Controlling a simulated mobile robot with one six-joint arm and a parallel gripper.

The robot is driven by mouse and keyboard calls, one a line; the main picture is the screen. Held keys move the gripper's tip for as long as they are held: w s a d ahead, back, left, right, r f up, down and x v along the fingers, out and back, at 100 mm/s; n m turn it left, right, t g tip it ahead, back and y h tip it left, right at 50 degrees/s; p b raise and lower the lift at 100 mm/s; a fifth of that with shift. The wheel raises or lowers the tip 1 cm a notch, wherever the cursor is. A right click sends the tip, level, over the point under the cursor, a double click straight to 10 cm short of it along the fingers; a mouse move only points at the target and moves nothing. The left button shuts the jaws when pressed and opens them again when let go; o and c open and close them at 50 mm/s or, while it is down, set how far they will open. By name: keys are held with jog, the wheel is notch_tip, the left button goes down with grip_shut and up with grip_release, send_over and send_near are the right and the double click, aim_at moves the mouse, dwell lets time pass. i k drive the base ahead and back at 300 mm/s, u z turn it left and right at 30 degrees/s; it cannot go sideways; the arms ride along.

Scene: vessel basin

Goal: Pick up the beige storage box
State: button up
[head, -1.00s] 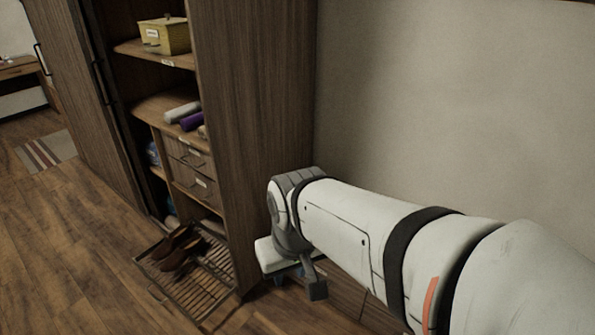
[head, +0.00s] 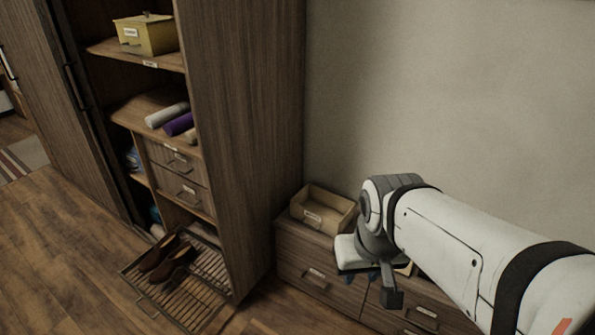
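An open beige box (head: 312,216) with a pale label on its front stands on top of a low wooden dresser (head: 292,246). A lidded yellowish-beige box (head: 150,37), also labelled, stands on the upper shelf of the wardrobe. My gripper (head: 361,277) points down in front of the dresser, to the right of and nearer than the open box. It is apart from the lidded box. Its fingertips are small and dark here, and I cannot tell whether they are apart. My wrist hides part of the dresser top.
The open wardrobe (head: 240,130) stands left of the dresser, its side panel rising beside it. A pulled-out rack (head: 205,268) with brown shoes (head: 168,259) juts over the floor. Rolled textiles (head: 168,115) lie on a middle shelf. Wooden floor (head: 60,260) at left is clear.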

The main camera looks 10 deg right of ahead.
aim_at(328, 213)
jog(key=z, duration=0.15)
jog(key=i, duration=1)
jog(key=u, duration=0.05)
